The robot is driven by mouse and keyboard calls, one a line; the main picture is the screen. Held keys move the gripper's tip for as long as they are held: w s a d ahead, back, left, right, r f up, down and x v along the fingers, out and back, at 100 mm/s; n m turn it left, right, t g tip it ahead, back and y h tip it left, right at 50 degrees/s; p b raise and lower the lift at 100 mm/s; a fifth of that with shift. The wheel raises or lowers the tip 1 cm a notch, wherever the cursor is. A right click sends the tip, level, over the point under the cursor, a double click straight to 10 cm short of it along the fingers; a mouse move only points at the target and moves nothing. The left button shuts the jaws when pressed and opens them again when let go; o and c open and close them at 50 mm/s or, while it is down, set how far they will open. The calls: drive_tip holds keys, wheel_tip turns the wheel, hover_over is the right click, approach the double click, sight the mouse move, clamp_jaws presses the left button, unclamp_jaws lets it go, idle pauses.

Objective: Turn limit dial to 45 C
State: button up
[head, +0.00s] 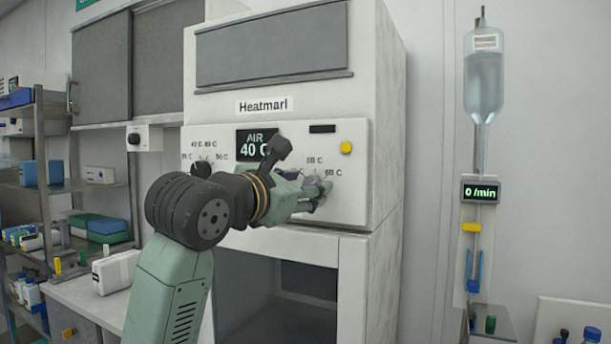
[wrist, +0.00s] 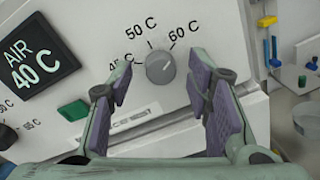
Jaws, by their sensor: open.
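The limit dial (wrist: 160,67) is a round grey knob on the white cabinet's front panel. The wrist view shows printed marks for 45 C at its left, 50 C above and 60 C at its upper right. I cannot tell surely where its pointer stands. My gripper (wrist: 160,77) is open, with one purple-padded finger on each side of the dial and a visible gap to each. In the head view my gripper (head: 312,192) is at the right part of the panel and largely hides the dial. The display (head: 257,146) reads AIR 40 C.
Another dial (head: 202,167) with its own temperature marks is at the panel's left. A green button (wrist: 73,110) lies between the dials. A yellow knob (head: 346,147) is at the panel's upper right. An infusion bag (head: 484,80) hangs to the right.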

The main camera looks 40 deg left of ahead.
drive_tip(key=shift+w, duration=0.4)
drive_tip(key=shift+c, duration=0.2)
clamp_jaws()
